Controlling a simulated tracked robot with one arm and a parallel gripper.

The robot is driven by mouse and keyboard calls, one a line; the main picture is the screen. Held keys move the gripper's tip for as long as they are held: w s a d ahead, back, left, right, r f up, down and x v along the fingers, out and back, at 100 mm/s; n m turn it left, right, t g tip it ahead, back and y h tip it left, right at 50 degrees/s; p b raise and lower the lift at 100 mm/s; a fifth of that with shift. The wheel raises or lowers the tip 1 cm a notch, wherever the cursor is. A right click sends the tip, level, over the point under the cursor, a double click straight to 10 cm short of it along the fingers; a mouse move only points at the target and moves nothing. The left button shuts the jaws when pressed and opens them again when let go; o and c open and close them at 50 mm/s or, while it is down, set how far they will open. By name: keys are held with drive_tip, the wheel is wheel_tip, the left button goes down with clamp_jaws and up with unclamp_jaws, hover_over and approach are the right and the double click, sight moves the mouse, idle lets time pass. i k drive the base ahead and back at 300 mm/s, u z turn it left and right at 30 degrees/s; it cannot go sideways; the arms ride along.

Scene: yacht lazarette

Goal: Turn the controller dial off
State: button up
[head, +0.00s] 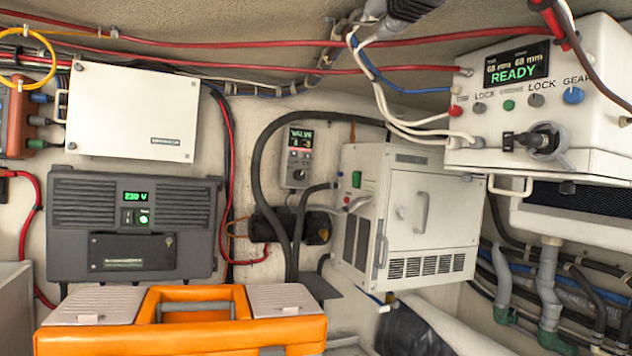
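A small grey controller (298,157) is fixed to the back wall near the middle of the picture. I cannot tell for certain which unit the task means. My gripper is not in view.
An orange toolbox (185,335) stands in the foreground. A grey unit showing "230 V" (135,222) and a white box (130,112) hang at left. A white cabinet (420,225) stands right of the small controller. Black hoses (257,170) and red cables (300,68) cross the wall.

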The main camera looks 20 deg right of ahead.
sight(299, 175)
drive_tip(key=k, duration=0.55)
drive_tip(key=z, duration=0.6)
drive_tip(key=i, duration=2.45)
drive_tip(key=u, duration=0.6)
